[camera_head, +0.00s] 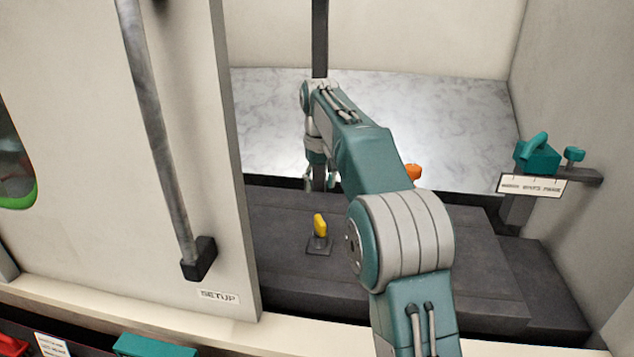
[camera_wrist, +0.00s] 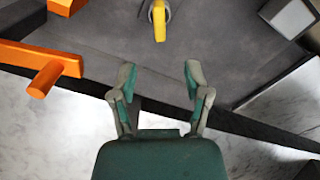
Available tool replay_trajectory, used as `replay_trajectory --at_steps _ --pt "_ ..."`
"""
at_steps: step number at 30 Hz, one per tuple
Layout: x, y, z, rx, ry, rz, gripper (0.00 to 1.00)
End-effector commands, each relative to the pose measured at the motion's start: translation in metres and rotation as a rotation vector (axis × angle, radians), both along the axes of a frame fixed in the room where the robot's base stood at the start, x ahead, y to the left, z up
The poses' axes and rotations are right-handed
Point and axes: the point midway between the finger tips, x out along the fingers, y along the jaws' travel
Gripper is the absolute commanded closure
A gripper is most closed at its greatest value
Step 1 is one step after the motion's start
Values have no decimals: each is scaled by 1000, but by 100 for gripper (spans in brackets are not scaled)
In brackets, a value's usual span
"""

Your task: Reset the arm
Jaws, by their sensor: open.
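My teal arm reaches into an open cabinet in the head view. My gripper (camera_head: 322,182) points down at its far end, above the back part of a dark grey bed. In the wrist view my gripper (camera_wrist: 158,78) has its two fingers spread with nothing between them. A yellow knob (camera_head: 320,226) stands on a small dark base on the bed, nearer than the gripper. It also shows beyond the fingertips in the wrist view (camera_wrist: 159,20). The gripper is apart from it.
An orange part (camera_head: 413,172) is mostly behind my arm; orange handle-like pieces (camera_wrist: 45,72) show in the wrist view. A teal clamp (camera_head: 538,155) sits on the right wall. A sliding door (camera_head: 190,120) with a grey bar handle (camera_head: 160,130) covers the left. White marble (camera_head: 450,120) lies behind the bed.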

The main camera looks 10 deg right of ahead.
Motion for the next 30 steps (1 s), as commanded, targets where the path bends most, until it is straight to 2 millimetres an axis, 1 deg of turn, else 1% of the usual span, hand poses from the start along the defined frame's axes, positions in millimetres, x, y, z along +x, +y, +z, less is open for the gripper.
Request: replay_trajectory --at_steps 2,5,9,16,23,30 --pt "-3 0 3 0 -5 -1 38" --pt "-15 0 13 0 -24 -6 38" --pt "-42 0 30 1 -66 -17 38" --pt "-92 0 48 2 -138 -36 38" --pt "-147 0 54 5 -208 -55 38" --pt "-207 0 47 11 -283 -75 38"
